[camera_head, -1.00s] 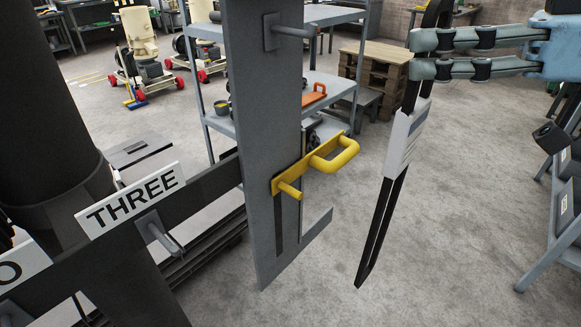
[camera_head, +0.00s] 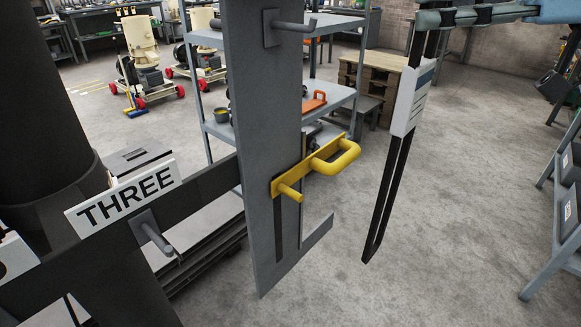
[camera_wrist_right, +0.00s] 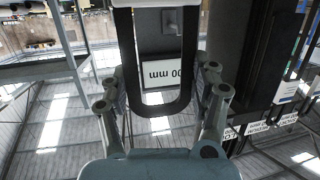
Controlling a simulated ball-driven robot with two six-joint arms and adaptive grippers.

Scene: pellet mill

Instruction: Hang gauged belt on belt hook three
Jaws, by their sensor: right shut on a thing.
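The gauged belt is a black loop with a white printed tag (camera_head: 411,101). It hangs from my right gripper (camera_head: 424,18) at the top right of the head view, clear of the floor and apart from the rack. My right gripper is shut on the belt's upper part. In the right wrist view the black belt (camera_wrist_right: 125,55) forms a U between the fingers (camera_wrist_right: 160,90). Belt hook three (camera_head: 157,236) is a grey peg under the white THREE sign (camera_head: 128,197), at the lower left. It is bare. My left gripper is not in view.
A grey upright plate (camera_head: 265,120) stands between hook three and the belt. It carries a yellow handled gauge piece (camera_head: 320,168) and an upper peg (camera_head: 290,24). A shelf unit (camera_head: 330,100) is behind. The floor at right is open, with a blue-grey stand (camera_head: 555,220) at its edge.

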